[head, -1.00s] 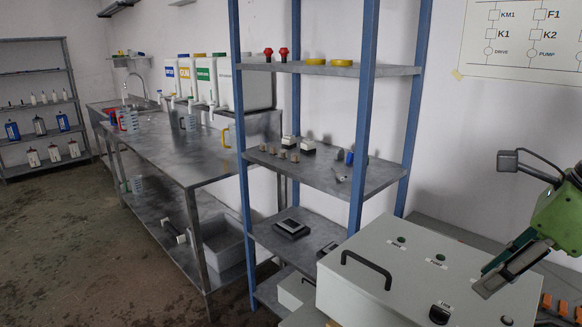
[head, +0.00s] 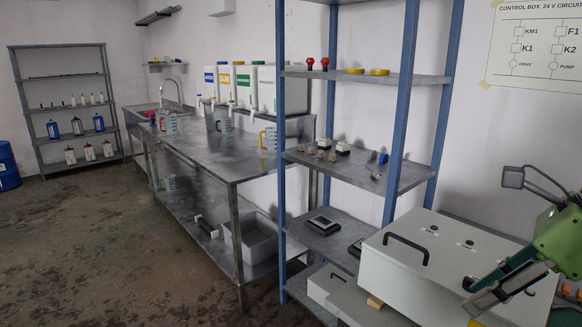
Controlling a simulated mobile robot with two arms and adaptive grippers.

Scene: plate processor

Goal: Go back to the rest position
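My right gripper (head: 468,297), with a green body and dark fingers, reaches in from the right edge. It appears in front of the right part of the pale control box (head: 400,268), its fingers pointing down and left. A gap shows between the two fingers, and I see nothing held between them. A small yellow patch lies beside the lower finger; I cannot tell what it belongs to. My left gripper is not in view.
A blue-posted shelf (head: 398,110) with small parts stands close behind the box. A steel bench (head: 215,150) with jugs and canisters runs along the wall. A grey rack (head: 70,141) and a blue barrel (head: 8,167) stand far left. The floor at left is free.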

